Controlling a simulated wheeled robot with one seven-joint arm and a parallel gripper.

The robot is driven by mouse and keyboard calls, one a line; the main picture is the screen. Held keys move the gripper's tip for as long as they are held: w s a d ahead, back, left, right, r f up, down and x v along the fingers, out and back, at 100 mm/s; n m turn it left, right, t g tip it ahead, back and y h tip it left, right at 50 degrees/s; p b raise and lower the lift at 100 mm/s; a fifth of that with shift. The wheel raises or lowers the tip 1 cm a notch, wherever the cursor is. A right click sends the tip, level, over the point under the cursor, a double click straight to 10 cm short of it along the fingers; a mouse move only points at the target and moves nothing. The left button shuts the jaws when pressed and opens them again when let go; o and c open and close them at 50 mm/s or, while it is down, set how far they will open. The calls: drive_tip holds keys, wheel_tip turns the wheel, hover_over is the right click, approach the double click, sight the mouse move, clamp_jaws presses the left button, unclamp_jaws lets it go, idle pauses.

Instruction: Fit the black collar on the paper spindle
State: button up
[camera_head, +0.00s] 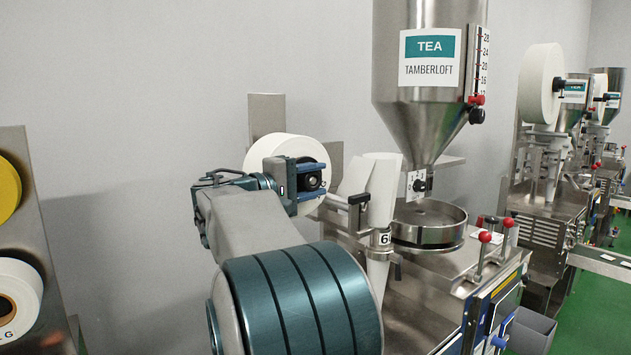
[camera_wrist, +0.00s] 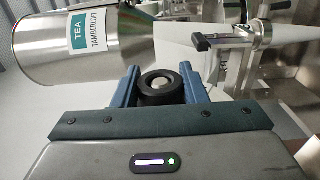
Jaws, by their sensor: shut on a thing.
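The white paper roll (camera_head: 284,145) hangs on the machine's back plate, partly hidden by my arm. My gripper (camera_head: 308,182) is in front of the roll's face. In the wrist view, my gripper (camera_wrist: 160,76) has its two blue fingers shut on the black collar (camera_wrist: 158,97), a thick ring. A pale metallic round end, apparently the spindle (camera_wrist: 161,81), shows in the collar's hole. The collar also shows in the head view (camera_head: 313,181), between the fingers. I cannot tell how far the collar is over the spindle, or whether it touches the roll.
The steel tea hopper (camera_head: 428,75) stands right of the roll, above a round pan (camera_head: 428,225). A white paper former with a black-handled clamp (camera_head: 358,199) is close right of my gripper. Red-knobbed levers (camera_head: 485,237) are further right. Another panel with rolls (camera_head: 50,240) is at left.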

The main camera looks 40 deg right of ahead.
drive_tip(key=shift+f, duration=0.1)
drive_tip(key=shift+s+b, duration=0.15)
drive_tip(key=shift+b, duration=0.15)
drive_tip(key=shift+s+a+b, duration=0.2)
drive_tip(key=shift+s+b, duration=0.9)
drive_tip(key=shift+s, duration=0.7)
drive_tip(key=shift+b, duration=0.6)
idle(0.6)
drive_tip(key=shift+w, duration=0.2)
idle(0.3)
drive_tip(key=shift+w, duration=0.3)
drive_tip(key=shift+w+d+p, duration=0.15)
drive_tip(key=shift+w+p, duration=0.25)
drive_tip(key=shift+w, duration=0.4)
drive_tip(key=shift+w+d+p, duration=0.1)
drive_tip(key=shift+w+p, duration=0.25)
drive_tip(key=shift+w, duration=0.4)
drive_tip(key=o, duration=1.1)
